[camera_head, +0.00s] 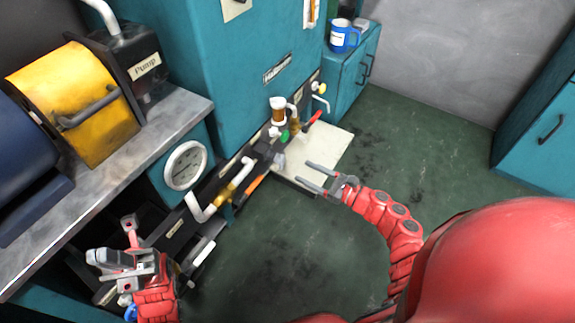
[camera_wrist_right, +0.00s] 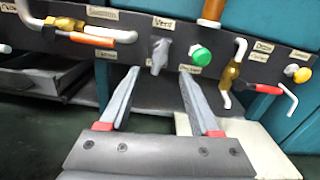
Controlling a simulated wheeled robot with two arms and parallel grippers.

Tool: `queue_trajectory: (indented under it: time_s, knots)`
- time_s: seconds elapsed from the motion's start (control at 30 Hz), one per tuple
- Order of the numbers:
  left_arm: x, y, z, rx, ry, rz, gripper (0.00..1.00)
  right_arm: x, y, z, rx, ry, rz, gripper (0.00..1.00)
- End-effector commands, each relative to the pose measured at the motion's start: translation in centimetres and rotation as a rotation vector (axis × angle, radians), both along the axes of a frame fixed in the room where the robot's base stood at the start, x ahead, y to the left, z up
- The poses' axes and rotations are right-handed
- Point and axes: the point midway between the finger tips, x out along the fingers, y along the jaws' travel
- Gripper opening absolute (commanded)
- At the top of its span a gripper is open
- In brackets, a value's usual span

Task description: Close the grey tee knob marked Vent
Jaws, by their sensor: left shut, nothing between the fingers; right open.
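The grey tee knob (camera_wrist_right: 159,57) sits on a dark panel under a label reading Vent (camera_wrist_right: 162,23) in the right wrist view. Its narrow grey handle points roughly up and down, slightly tilted. My right gripper (camera_wrist_right: 159,72) is open, with one finger to each side below the knob, and holds nothing. In the head view the right gripper (camera_head: 303,173) is in front of the panel; the knob is too small there to make out clearly. My left gripper (camera_head: 108,259) is shut and empty at the lower left, away from the knob.
A green button (camera_wrist_right: 201,56) is right of the knob. An orange-handled lever (camera_wrist_right: 92,40) is to its left; a red-handled lever (camera_wrist_right: 268,89) and yellow knob (camera_wrist_right: 302,74) are farther right. A pale plate (camera_head: 330,147) lies below the panel. Open floor (camera_head: 440,145) is at the right.

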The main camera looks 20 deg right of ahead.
Motion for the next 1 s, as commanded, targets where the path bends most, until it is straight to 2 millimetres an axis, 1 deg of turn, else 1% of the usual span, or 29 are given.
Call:
queue_trajectory:
  time_s: [0.1, 0.23, 0.4, 0.5, 0.63, 0.9, 0.93, 1.0]
  knots:
    - [-1.9, 0.9, 2.0, -0.072, -0.134, -0.039, 0.00, 1.5, 1.4, -0.2, 0.002, -0.002, 0.005, 0.64]
    - [-3.9, 2.1, 3.7, -0.148, -0.263, -0.085, 0.00, 3.2, 2.6, -0.1, 0.000, -0.003, 0.002, 0.64]
    - [-6.3, 3.6, 5.0, -0.231, -0.400, -0.140, 0.00, 4.9, 3.9, 0.0, 0.002, -0.002, 0.003, 0.64]
    - [-7.1, 4.3, 5.3, -0.264, -0.451, -0.163, 0.00, 5.4, 4.3, 0.0, 0.000, -0.002, 0.002, 0.64]
    - [-7.7, 4.7, 5.5, -0.283, -0.483, -0.177, 0.00, 5.8, 4.6, 0.0, 0.001, -0.001, 0.000, 0.64]
    - [-7.8, 4.8, 5.5, -0.286, -0.489, -0.180, 0.00, 5.9, 4.6, 0.0, 0.001, -0.001, 0.000, 0.64]
    - [-7.8, 4.8, 5.5, -0.286, -0.489, -0.180, 0.00, 5.9, 4.6, 0.0, 0.001, -0.001, 0.000, 0.60]
    - [-7.8, 4.8, 5.6, -0.286, -0.489, -0.180, 0.00, 5.9, 4.6, 0.1, 0.001, -0.001, 0.000, 0.48]
